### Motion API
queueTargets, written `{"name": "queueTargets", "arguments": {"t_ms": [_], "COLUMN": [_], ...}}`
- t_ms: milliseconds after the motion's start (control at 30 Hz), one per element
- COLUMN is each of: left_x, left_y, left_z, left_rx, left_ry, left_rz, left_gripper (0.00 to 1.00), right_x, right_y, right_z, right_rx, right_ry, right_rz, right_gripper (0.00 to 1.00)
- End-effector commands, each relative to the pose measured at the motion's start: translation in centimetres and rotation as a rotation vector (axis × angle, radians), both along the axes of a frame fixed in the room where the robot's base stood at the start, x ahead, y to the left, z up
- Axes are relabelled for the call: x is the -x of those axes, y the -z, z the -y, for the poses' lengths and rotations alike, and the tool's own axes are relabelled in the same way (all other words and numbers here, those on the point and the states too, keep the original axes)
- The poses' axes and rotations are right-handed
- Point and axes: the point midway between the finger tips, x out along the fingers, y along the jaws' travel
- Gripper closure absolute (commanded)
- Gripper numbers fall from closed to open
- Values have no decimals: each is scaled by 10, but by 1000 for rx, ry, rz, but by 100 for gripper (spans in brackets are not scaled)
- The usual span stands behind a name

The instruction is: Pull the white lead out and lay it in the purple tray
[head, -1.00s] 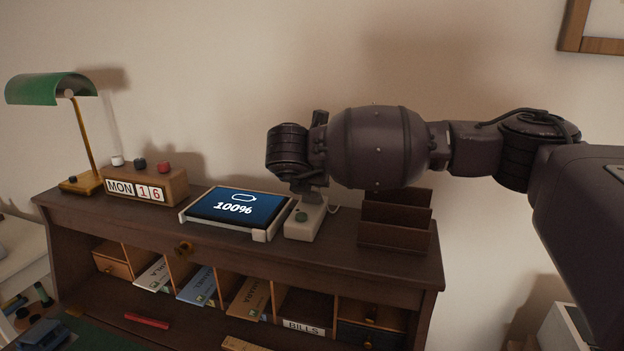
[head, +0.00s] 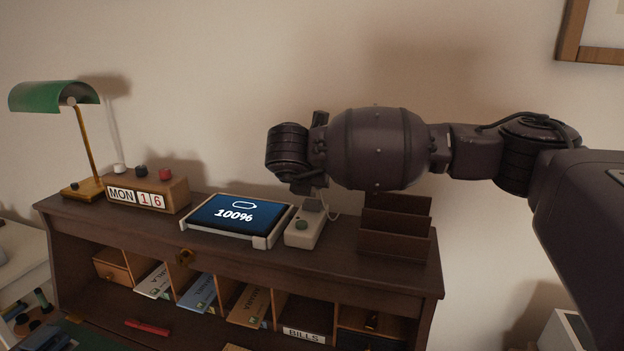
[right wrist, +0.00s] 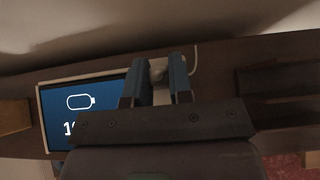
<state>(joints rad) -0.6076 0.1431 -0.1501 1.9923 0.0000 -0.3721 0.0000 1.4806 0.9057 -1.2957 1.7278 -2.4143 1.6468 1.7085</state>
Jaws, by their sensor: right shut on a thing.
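The white lead (head: 335,212) loops beside the pale socket block (head: 303,234) on top of the desk, just right of the tablet. My right gripper (head: 314,191) is above this block, shut on the lead's plug. In the right wrist view, the pale plug (right wrist: 158,74) shows between the two blue-lined fingers (right wrist: 158,84), with the cord (right wrist: 195,58) curving behind them. A grey piece shows between the gripper and the block; I cannot tell whether the plug is clear of it. The purple tray and my left gripper are not in view.
A tablet (head: 237,214) reading 100% sits in a white stand left of the block. A dark letter rack (head: 395,240) stands close on the right. A block calendar (head: 148,193) and green lamp (head: 55,95) stand left. The wall is close behind.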

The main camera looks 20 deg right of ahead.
Motion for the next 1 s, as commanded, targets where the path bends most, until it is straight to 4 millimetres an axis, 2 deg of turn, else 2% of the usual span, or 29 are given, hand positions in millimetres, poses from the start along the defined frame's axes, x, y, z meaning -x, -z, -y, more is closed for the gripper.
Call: {"name": "queueTargets", "arguments": {"t_ms": [500,1000], "left_x": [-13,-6], "left_y": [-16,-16], "left_z": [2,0], "left_rx": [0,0], "left_ry": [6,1], "left_rz": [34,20], "left_gripper": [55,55], "right_x": [0,0], "right_y": [-17,-40], "right_z": [0,0], "right_rx": [0,1], "right_ry": [-1,0], "right_rz": [1,1], "right_gripper": [100,100]}}
